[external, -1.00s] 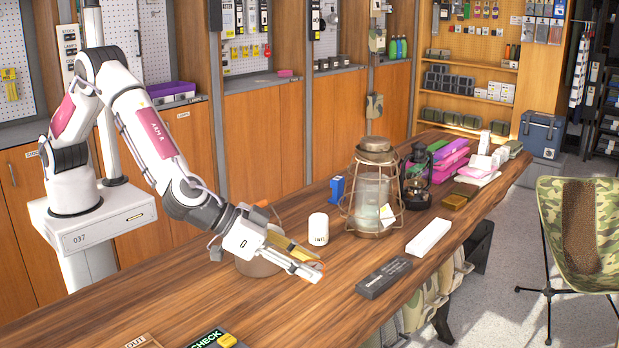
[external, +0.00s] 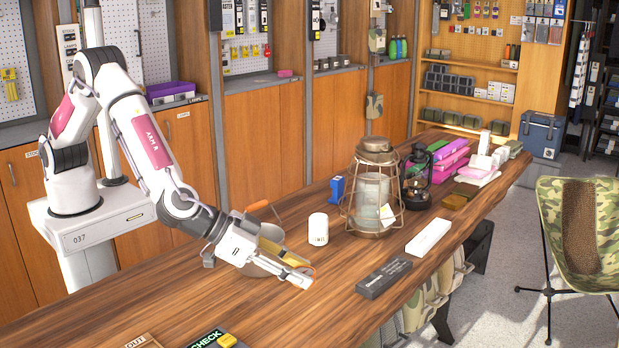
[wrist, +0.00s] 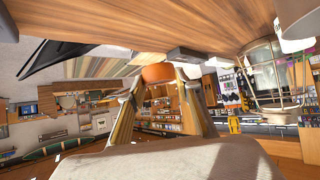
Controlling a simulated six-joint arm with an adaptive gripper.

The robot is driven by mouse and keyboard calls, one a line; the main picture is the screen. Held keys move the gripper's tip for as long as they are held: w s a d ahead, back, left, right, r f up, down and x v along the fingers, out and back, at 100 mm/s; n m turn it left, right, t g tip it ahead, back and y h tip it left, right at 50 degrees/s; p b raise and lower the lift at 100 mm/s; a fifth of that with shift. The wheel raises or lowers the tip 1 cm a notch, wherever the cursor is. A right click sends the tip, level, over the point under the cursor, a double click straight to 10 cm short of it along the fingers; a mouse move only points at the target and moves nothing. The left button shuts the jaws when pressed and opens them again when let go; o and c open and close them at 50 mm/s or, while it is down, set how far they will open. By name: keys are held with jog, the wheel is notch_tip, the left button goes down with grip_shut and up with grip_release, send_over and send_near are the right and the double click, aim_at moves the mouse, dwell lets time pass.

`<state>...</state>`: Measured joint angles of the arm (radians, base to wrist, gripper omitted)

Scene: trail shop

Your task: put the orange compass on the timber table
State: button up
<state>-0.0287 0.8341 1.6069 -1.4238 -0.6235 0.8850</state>
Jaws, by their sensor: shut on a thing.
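My gripper (external: 290,272) is low over the timber table (external: 330,262), in front of a grey pot. In the wrist view, its two fingers (wrist: 158,84) close on the orange compass (wrist: 158,73), which shows as an orange rounded shape between the fingertips. In the external view the compass is hidden or too small to make out at the fingertips. The table's wood top also shows along the top of the wrist view (wrist: 130,28). I cannot tell whether the compass touches the table.
The pot (external: 268,232) with an orange handle stands behind my gripper. A white mug (external: 318,229), a large caged lantern (external: 373,190) and a dark grey box (external: 384,278) stand to the right. A white box (external: 428,237) lies farther right.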

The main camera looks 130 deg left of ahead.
jog(key=s+d+r+m+t+h, duration=0.1)
jog(key=s+d+r+m+h, duration=0.1)
jog(key=s+d+r, duration=0.3)
jog(key=s+d+r+m+t+h, duration=0.2)
jog(key=s+d+r, duration=0.3)
jog(key=s+d, duration=0.7)
jog(key=s+m, duration=0.1)
jog(key=s, duration=0.3)
jog(key=shift+s+d+m+h, duration=0.2)
jog(key=shift+m+h, duration=0.2)
jog(key=shift+w+r, duration=0.1)
jog(key=w+d+f+m, duration=0.1)
jog(key=w+d+f, duration=0.1)
jog(key=w+d, duration=0.5)
jog(key=w+d+f+m+h, duration=0.1)
jog(key=w+d+f, duration=0.1)
jog(key=w+d, duration=0.6)
jog(key=w+d+f+m+h, duration=0.1)
jog(key=w+d+f, duration=0.1)
jog(key=w+d, duration=0.6)
jog(key=shift+w+d+f, duration=0.15)
jog(key=shift+w, duration=0.1)
jog(key=w+d+f+h, duration=0.1)
jog(key=w+d+f, duration=0.1)
jog(key=d, duration=0.3)
jog(key=w+d+f+m+h, duration=0.1)
jog(key=w+d, duration=0.1)
jog(key=d, duration=0.3)
jog(key=shift+f, duration=0.4)
